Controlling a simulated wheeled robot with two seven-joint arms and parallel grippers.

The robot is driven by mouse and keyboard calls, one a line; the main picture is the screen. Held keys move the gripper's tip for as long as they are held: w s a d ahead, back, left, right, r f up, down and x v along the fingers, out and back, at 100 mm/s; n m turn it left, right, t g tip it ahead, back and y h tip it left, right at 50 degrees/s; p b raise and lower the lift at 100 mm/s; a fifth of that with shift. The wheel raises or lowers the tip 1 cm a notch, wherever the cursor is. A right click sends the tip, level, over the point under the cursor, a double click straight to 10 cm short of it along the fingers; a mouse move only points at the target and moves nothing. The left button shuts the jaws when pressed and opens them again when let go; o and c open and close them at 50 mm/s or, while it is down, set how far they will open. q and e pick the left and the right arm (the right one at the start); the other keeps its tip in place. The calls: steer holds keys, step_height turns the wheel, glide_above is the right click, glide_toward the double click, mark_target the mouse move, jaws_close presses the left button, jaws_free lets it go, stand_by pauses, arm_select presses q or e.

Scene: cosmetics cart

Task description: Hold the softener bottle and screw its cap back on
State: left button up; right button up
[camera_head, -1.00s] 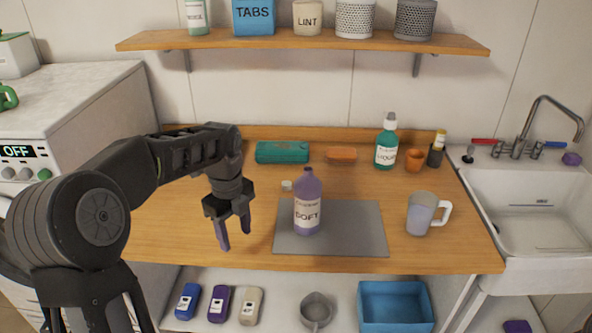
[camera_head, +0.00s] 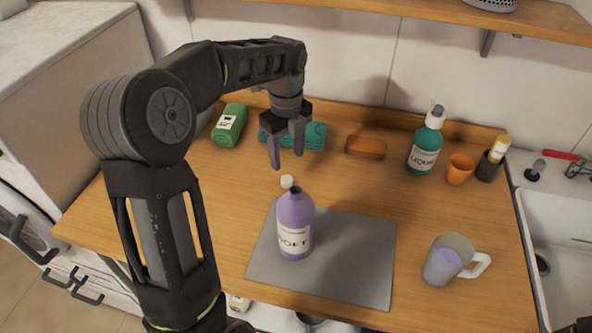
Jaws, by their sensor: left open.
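The purple softener bottle (camera_head: 295,220) stands upright on the grey mat (camera_head: 345,262), with its neck open. Its small white cap (camera_head: 287,181) shows just behind the bottle's neck, on the wooden counter and partly hidden by the bottle. My left gripper (camera_head: 287,158) points down with its fingers apart and empty. In the picture it is just above the cap, and I see a gap between the fingertips and the cap. My right gripper is not in view.
Behind stand a teal case (camera_head: 312,137), an orange-brown block (camera_head: 366,147), a green liquid bottle (camera_head: 424,145) and an orange cup (camera_head: 459,169). A mug (camera_head: 449,259) is right of the mat. A green bottle (camera_head: 229,125) lies at the left. The sink (camera_head: 565,235) is at the far right.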

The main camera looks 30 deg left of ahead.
mark_target(287, 179)
arm_select(q)
steer(key=shift+s+r, duration=0.1)
steer(key=shift+s, duration=0.15)
steer(key=shift+w+f, duration=0.1)
steer(key=shift+f, duration=1.25)
steer(key=shift+f+p, duration=0.25)
steer(key=shift+p, duration=0.1)
steer(key=shift+f+p, duration=0.65)
steer(key=shift+f, duration=1.75)
jaws_close()
